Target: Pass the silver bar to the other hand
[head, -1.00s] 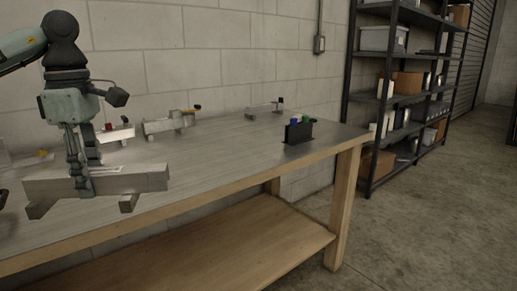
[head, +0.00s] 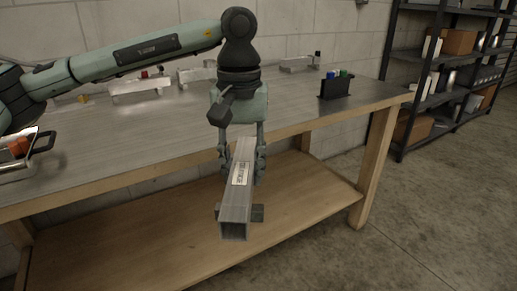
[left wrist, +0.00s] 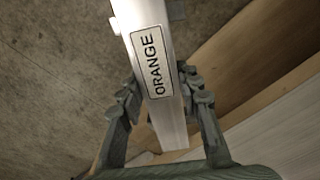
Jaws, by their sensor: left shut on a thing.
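The silver bar (head: 238,195) is a square hollow tube with a white label and small feet near its end. It is held out in front of the table's front edge, its open end toward me. My left gripper (head: 242,165) is shut on it, one finger on each side. In the left wrist view the bar (left wrist: 172,125) runs between the fingers of my left gripper (left wrist: 165,105), and its label reads ORANGE. My right gripper is not in view.
The metal-topped table (head: 300,115) has a wooden lower shelf (head: 290,215). A black holder with coloured items (head: 335,88) and several other silver pieces (head: 140,90) stand on top. A dark shelf rack (head: 440,75) is at right. Floor in front is clear.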

